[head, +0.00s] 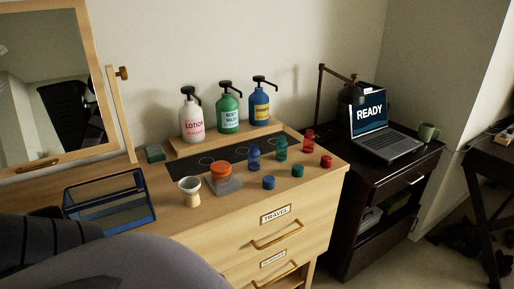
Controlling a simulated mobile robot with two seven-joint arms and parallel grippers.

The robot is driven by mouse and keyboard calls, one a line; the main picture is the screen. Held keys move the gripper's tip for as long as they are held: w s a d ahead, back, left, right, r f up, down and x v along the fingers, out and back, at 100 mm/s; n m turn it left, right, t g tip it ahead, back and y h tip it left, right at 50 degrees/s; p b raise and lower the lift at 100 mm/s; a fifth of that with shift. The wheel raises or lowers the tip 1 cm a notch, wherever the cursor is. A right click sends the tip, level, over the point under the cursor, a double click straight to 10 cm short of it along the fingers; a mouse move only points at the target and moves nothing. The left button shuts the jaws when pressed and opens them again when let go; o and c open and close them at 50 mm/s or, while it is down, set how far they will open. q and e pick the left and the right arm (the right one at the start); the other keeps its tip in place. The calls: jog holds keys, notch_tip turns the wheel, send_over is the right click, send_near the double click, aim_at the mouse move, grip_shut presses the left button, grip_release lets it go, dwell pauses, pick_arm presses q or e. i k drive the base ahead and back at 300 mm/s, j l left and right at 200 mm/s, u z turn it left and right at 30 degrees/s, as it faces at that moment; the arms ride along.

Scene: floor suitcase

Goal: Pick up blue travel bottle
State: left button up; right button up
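The small blue travel bottle (254,160) stands upright on the dresser top, at the front edge of a dark strip. It is open-topped as far as I can tell. A small blue cap (268,182) lies in front of it. A green small bottle (281,149) and a red small bottle (309,141) stand to its right. A green cap (297,170) and a red cap (326,161) lie in front of those. Neither gripper shows in the head view. A large grey shape at the lower left seems to be part of my arm.
Pump bottles, white (191,120), green (228,113) and blue (259,106), stand on a riser behind. An orange item (220,168) on a grey pad, a white cup (189,194) and a blue-framed basket (143,215) are to the left. A laptop (391,143) stands right.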

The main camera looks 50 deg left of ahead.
aim_at(253, 153)
jog(key=u, duration=1.4)
